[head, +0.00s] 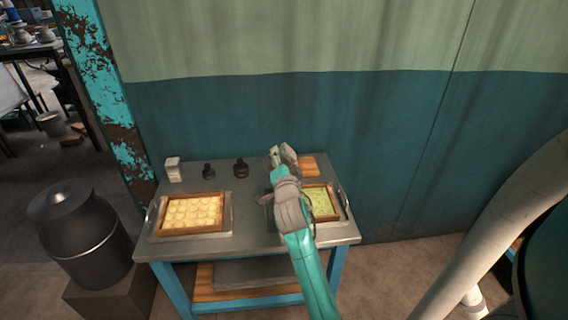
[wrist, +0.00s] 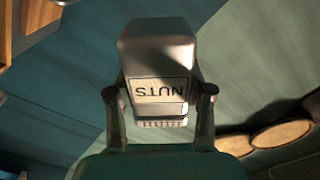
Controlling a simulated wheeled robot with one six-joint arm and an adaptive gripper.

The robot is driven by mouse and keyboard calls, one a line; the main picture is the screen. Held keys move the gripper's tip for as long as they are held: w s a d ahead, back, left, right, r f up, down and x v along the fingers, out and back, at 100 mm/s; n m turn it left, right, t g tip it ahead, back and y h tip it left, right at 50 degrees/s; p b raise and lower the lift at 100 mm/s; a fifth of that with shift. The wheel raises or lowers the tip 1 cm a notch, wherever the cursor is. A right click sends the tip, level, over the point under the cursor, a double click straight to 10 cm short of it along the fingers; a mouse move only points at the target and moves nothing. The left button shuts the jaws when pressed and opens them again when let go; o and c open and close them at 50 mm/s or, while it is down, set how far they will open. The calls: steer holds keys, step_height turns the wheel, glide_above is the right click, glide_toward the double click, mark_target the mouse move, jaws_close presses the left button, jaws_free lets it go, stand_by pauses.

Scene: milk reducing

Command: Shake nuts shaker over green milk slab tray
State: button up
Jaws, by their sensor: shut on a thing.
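My gripper (wrist: 163,98) is shut on the nuts shaker (wrist: 158,55), a grey box whose NUTS label reads upside down in the wrist view. In the head view, my gripper (head: 284,156) is over the right back part of the table, and the shaker is hard to make out there. The green milk slab tray (head: 334,204) has a wooden frame with a pale green slab inside. It lies at the table's right, partly hidden behind my arm. My gripper appears above and to the left of the tray in the picture; its height is unclear.
A wooden-framed tray (head: 161,227) of round yellowish pieces sits on the table's left. A white box (head: 173,169) and two dark small items (head: 208,171), (head: 241,167) stand at the back. A wooden block (head: 310,166) lies at back right. A wall rises behind.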

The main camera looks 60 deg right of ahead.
steer(key=n, duration=0.1)
steer(key=r+n, duration=0.1)
steer(key=n, duration=0.1)
steer(key=r+n, duration=0.1)
steer(key=n, duration=0.1)
steer(key=shift+w+a+r, duration=0.25)
steer(key=shift+w+a, duration=0.1)
steer(key=shift+w, duration=0.05)
steer(key=n, duration=0.1)
steer(key=r+n, duration=0.1)
steer(key=n, duration=0.1)
steer(key=r+n, duration=0.1)
steer(key=shift+w+a+n, duration=0.3)
steer(key=shift+w+n, duration=0.05)
steer(key=shift+n, duration=0.05)
steer(key=shift+f, duration=0.1)
